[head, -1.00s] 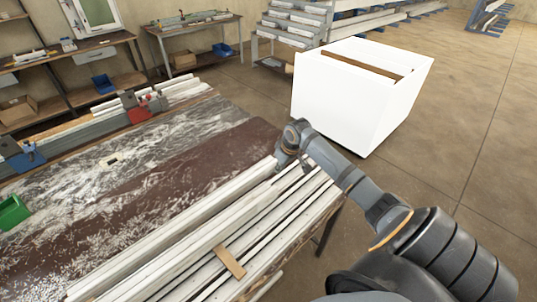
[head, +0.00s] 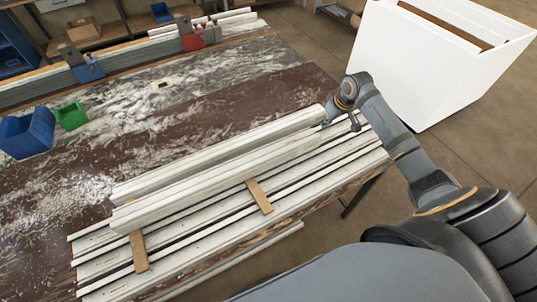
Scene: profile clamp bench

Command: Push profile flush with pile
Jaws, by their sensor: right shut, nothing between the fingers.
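A white profile (head: 215,180) lies lengthwise on top of the pile of white profiles (head: 205,243) at the bench's front edge. Another white profile (head: 225,152) lies right behind it. Their left ends sit further right than the left ends of the lower profiles. My right gripper (head: 328,122) is shut and empty at the right end of the upper profiles. It looks close to or against that end; contact is hard to tell. The arm partly hides the right ends there. My left gripper is not in view.
Wooden spacer strips (head: 260,196) lie across the lower layer. A blue bin (head: 27,134) and a green bin (head: 71,115) stand at the left. Red and blue clamps (head: 192,33) sit along the back rail. A white box (head: 430,65) stands beyond the bench's right end.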

